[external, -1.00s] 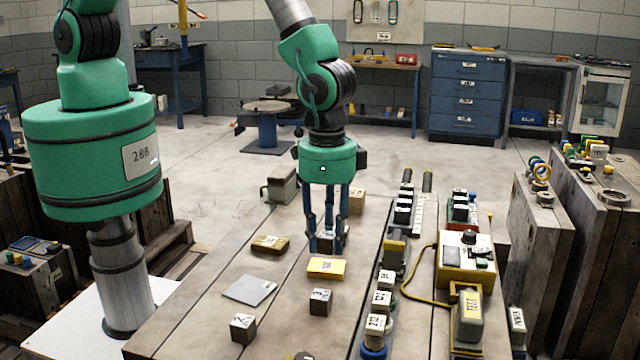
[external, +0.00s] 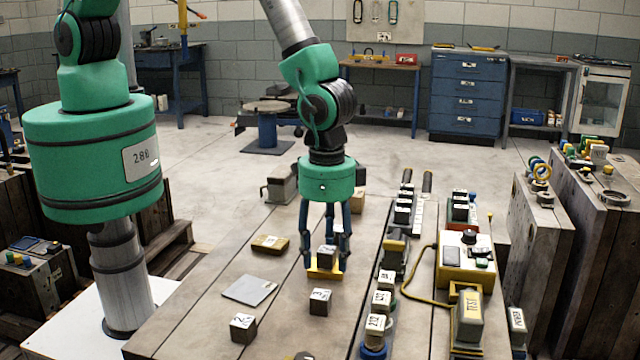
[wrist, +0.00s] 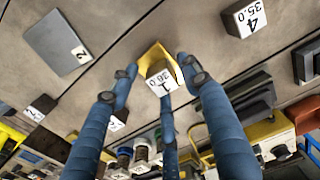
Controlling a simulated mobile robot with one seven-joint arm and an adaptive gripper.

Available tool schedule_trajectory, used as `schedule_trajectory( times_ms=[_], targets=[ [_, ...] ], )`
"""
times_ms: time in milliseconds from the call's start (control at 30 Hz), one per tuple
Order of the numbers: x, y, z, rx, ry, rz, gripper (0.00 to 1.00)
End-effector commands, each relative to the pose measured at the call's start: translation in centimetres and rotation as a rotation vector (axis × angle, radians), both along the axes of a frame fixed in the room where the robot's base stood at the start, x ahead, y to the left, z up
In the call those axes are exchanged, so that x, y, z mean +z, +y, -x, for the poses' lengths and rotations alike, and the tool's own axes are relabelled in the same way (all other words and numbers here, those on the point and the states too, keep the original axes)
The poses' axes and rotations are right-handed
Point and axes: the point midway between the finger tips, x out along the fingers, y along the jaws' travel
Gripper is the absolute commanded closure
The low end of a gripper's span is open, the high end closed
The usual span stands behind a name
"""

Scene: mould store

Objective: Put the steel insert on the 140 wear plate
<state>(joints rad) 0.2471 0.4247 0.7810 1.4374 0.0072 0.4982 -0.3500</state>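A small grey metallic cube marked 1 and 36.0 (wrist: 158,79) sits over the yellow plate (wrist: 157,53) between my fingers. In the external view the cube (external: 327,256) appears to rest on the yellow plate (external: 325,273). My three-fingered gripper (external: 325,262) is low around both, pointing down. In the wrist view my gripper (wrist: 160,75) is spread, with a gap between the left finger and the cube; the right and lower fingers lie close to it. The yellow plate's label is hidden, so I cannot read whether it says 140.
A grey plate (external: 249,289) and a brown plate (external: 269,244) lie to the left. Marked cubes stand in front (external: 320,301) and front left (external: 242,328). A cube marked 4 (wrist: 252,18) is nearby. A row of blocks (external: 382,300) and a yellow-based control box (external: 466,262) stand right.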

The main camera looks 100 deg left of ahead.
Motion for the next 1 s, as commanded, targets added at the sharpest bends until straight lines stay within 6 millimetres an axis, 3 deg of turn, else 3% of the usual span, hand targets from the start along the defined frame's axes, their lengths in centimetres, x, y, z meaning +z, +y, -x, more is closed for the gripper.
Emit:
schedule_trajectory(
  times_ms=[267, 433, 1000],
  targets=[
    [0.4, 0.0, 0.0, 0.0, 0.0, 0.0, 0.53],
    [1.6, 0.0, -0.1, 0.0, -0.001, 0.0, 0.53],
    [10.3, 0.0, 0.0, 0.0, -0.001, 0.0, 0.53]
  ],
)
